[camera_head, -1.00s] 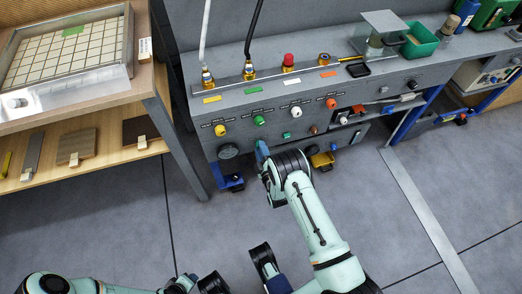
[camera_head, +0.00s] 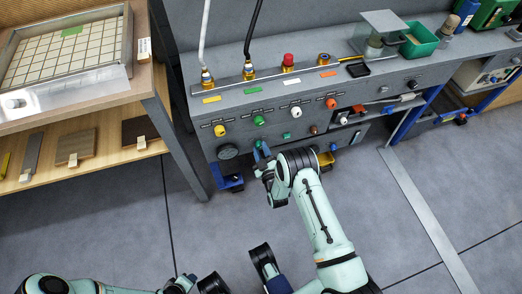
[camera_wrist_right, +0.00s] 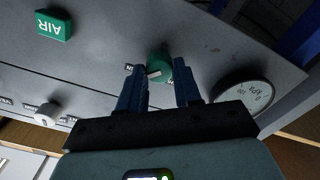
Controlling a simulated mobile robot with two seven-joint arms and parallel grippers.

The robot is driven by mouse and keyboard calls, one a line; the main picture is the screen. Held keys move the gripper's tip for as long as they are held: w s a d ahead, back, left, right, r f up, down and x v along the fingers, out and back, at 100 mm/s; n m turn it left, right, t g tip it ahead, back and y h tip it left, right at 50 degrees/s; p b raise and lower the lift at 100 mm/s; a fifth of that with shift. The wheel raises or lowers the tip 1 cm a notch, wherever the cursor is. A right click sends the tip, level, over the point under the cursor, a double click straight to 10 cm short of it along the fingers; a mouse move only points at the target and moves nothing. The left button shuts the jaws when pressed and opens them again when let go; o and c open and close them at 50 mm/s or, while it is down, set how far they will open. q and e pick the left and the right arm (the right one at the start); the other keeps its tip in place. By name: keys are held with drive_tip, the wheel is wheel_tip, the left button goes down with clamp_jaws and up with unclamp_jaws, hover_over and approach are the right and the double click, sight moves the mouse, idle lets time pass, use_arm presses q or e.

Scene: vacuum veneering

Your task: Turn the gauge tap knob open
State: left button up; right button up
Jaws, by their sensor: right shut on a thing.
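The gauge tap knob (camera_wrist_right: 158,66) is green with a white pointer bar that lies nearly level in the right wrist view. It sits on the grey front panel beside the round kPa gauge (camera_wrist_right: 244,96). The gauge also shows in the head view (camera_head: 228,151). My right gripper (camera_wrist_right: 160,86) has its blue fingers on either side of the knob and is shut on it. In the head view my right gripper (camera_head: 262,150) is at the panel just right of the gauge and mostly hides the knob. My left gripper is not in view; only parts of its arm show.
A row of yellow (camera_head: 220,130), green (camera_head: 259,120), white (camera_head: 296,112) and red (camera_head: 331,103) knobs is above. The green AIR label (camera_wrist_right: 54,25) is on the panel. A wooden rack (camera_head: 150,85) stands left. Floor in front is mostly clear.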

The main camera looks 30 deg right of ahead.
idle(0.4)
drive_tip(key=o, duration=1)
drive_tip(key=shift+o, duration=0.2)
drive_tip(key=shift+s, duration=0.1)
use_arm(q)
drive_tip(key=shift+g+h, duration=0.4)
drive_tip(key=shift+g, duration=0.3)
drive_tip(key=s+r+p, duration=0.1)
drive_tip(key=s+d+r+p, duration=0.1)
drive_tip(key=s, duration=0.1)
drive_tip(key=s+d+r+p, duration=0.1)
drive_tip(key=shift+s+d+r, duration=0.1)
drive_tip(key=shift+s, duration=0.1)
use_arm(e)
drive_tip(key=v, duration=1.3)
drive_tip(key=shift+s, duration=0.2)
drive_tip(key=shift+f, duration=0.15)
